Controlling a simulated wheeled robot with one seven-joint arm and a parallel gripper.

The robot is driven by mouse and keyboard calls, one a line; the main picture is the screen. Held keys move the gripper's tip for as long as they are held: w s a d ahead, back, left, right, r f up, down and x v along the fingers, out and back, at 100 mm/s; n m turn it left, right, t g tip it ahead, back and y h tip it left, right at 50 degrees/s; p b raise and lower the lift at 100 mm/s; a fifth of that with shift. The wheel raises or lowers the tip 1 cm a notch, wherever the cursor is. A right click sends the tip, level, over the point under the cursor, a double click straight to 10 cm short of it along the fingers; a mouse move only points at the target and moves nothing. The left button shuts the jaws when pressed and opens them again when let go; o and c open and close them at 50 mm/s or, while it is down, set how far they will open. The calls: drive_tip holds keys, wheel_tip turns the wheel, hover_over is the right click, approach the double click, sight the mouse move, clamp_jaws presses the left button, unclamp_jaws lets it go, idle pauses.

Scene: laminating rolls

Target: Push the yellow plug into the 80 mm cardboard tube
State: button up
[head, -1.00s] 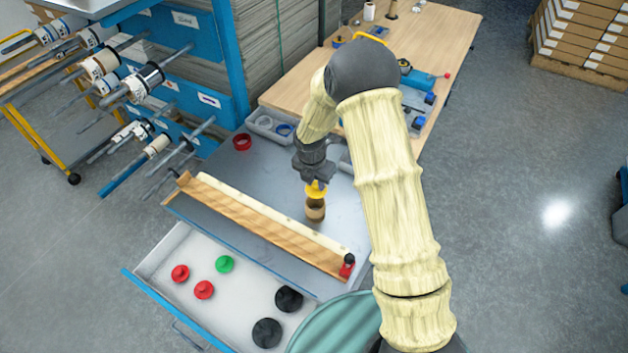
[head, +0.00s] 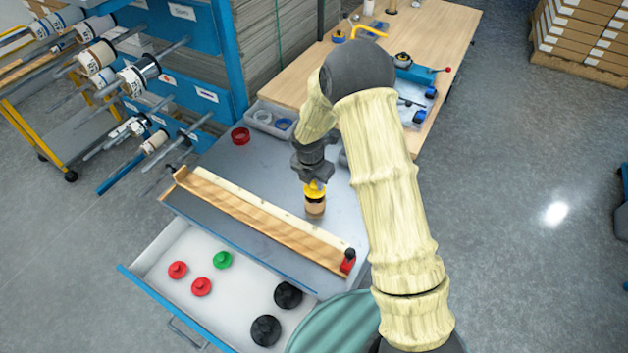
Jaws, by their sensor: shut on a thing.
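The yellow plug (head: 314,189) is in the jaws of my gripper (head: 314,181), which points down. The short brown cardboard tube (head: 315,207) stands upright on the grey worktop, directly under the plug. The plug meets the top of the tube with no visible gap. I cannot tell how deep the plug sits in the tube. My gripper's fingertips are small and partly hidden by the plug and the wrist.
A wooden trough (head: 262,226) lies left of the tube, with a red and black stop (head: 348,261) at its near end. The open drawer (head: 160,250) holds red, green and black plugs. A red ring (head: 240,135) and a grey tray (head: 262,113) stand farther back.

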drive_tip(key=shift+f+b, duration=1.2)
drive_tip(key=shift+f, duration=0.55)
drive_tip(key=shift+s+f, duration=0.1)
drive_tip(key=shift+s, duration=0.05)
drive_tip(key=o, duration=1)
drive_tip(key=shift+o, duration=0.2)
drive_tip(key=shift+r, duration=0.75)
wheel_tip(320, 180, up, 16)
drive_tip(key=s+a+b, duration=0.1)
drive_tip(key=s, duration=0.1)
drive_tip(key=shift+a+f+b, duration=0.15)
drive_tip(key=shift+a+b, duration=0.05)
drive_tip(key=shift+b, duration=0.15)
